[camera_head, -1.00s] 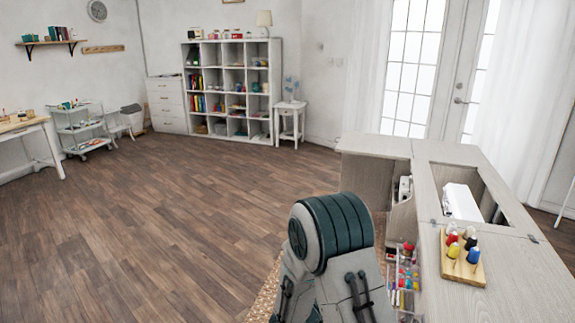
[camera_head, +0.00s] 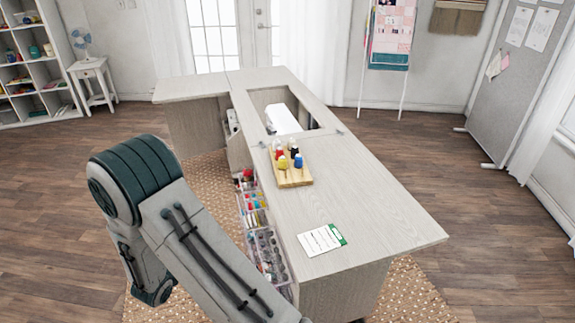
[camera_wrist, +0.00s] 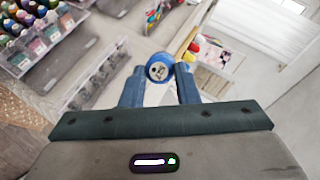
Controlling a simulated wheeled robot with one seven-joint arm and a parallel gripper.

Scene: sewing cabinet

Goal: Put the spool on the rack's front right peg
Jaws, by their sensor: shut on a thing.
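In the wrist view my gripper (camera_wrist: 160,78) is shut on a blue spool (camera_wrist: 158,68), seen end-on with a pale, dark-marked end face. The spool sits between the two blue fingertips. In the head view my gripper is out of frame; only my arm shows at the left. The wooden rack (camera_head: 296,180) lies on the cabinet top, with several red, black, yellow and blue spools standing on it. Its individual pegs are too small to make out. Red and yellow spools (camera_wrist: 189,50) show just beyond my right fingertip in the wrist view.
The cabinet top (camera_head: 365,210) is clear in front of the rack except for a white card with a green edge (camera_head: 321,240). A white machine (camera_head: 283,119) sits in the opening behind the rack. Clear bins of colourful supplies (camera_head: 255,215) line the cabinet's left side.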

